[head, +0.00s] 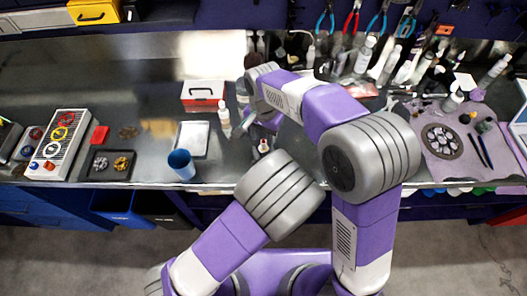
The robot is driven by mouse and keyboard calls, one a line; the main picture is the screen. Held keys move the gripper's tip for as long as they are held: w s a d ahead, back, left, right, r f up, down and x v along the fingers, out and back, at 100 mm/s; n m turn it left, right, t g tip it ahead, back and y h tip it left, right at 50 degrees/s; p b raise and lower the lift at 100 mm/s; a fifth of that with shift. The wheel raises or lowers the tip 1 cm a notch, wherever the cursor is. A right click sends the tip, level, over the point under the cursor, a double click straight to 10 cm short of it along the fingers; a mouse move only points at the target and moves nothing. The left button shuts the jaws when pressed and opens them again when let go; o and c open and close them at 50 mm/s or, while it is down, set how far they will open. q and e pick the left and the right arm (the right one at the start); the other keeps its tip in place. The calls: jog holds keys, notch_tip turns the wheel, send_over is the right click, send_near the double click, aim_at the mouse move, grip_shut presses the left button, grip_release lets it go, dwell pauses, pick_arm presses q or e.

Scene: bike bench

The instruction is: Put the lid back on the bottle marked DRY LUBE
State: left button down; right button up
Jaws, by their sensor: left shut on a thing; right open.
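The label DRY LUBE is too small to read on any bottle. A slim white bottle (224,122) stands upright on the bench, right of the silver tray. A small bottle with a red top (263,147) stands near the front edge, beside my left arm's grey joint. My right arm reaches over the bench and bends down. Its gripper (241,127) is small and partly hidden, and looks open between these two bottles. My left gripper is hidden behind my own arm links, so what it holds does not show. I cannot make out a loose lid.
A blue cup (181,164) and a silver tray (193,139) are on the left, with a red-and-white box (203,95) behind. Several bottles and tools crowd the back right. A grey mat (440,165) with a cassette lies right.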

jog(key=shift+r, duration=1.5)
jog(key=shift+c, duration=0.2)
jog(key=n, duration=0.2)
jog(key=r+n, duration=0.1)
jog(key=n, duration=0.3)
jog(key=r+n, duration=0.1)
jog(key=shift+n, duration=0.4)
jog(key=n, duration=0.2)
jog(key=r+n, duration=0.1)
jog(key=n, duration=0.3)
jog(key=shift+r+n, duration=0.25)
jog(key=shift+n, duration=0.05)
jog(key=shift+f, duration=4.05)
